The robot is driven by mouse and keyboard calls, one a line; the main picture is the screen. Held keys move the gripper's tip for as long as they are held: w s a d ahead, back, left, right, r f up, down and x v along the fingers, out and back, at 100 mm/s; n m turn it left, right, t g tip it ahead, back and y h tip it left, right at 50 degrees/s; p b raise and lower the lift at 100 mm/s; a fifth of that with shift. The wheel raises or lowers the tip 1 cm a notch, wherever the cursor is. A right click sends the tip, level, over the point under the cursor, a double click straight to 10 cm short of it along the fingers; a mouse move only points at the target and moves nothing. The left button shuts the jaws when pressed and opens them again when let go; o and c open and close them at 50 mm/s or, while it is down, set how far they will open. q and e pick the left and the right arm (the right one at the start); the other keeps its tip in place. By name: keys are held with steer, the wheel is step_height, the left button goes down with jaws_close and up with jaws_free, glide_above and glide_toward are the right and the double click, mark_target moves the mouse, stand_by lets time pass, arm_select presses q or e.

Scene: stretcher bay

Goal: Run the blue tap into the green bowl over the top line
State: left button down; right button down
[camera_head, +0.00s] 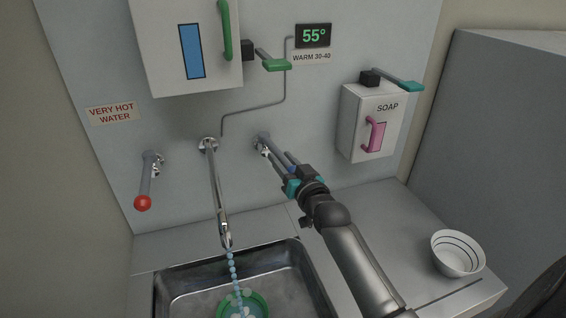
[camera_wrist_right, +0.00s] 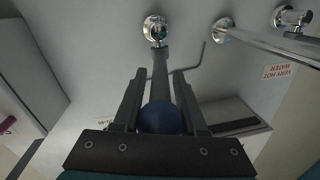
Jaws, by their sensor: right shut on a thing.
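My right gripper (camera_head: 293,170) is shut on the blue knob of the blue tap (camera_head: 265,145), on the wall right of the spout. In the right wrist view the blue knob (camera_wrist_right: 161,118) sits between the two fingers, with its lever leading to the wall mount. The spout (camera_head: 217,195) points down over the sink, and a stream of blue water beads (camera_head: 232,265) falls from it. The green bowl (camera_head: 263,298) stands in the sink under the stream with bluish water inside. It is cut by the lower edge; its lines cannot be made out. My left gripper is out of view.
The red-knobbed tap (camera_head: 143,202) is at left, under a "VERY HOT WATER" sign (camera_head: 112,112). The display (camera_head: 313,36) reads 55°. A soap dispenser (camera_head: 355,105) hangs at right. A white lined bowl (camera_head: 458,255) stands on the right counter. The sink rim (camera_head: 285,245) lies below.

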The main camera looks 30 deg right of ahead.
steer(key=c, duration=0.7)
jaws_free()
steer(key=s+a, duration=0.1)
steer(key=s, duration=1.4)
steer(key=shift+a+b, duration=0.3)
steer(key=shift+b, duration=0.15)
steer(key=shift+s, duration=0.1)
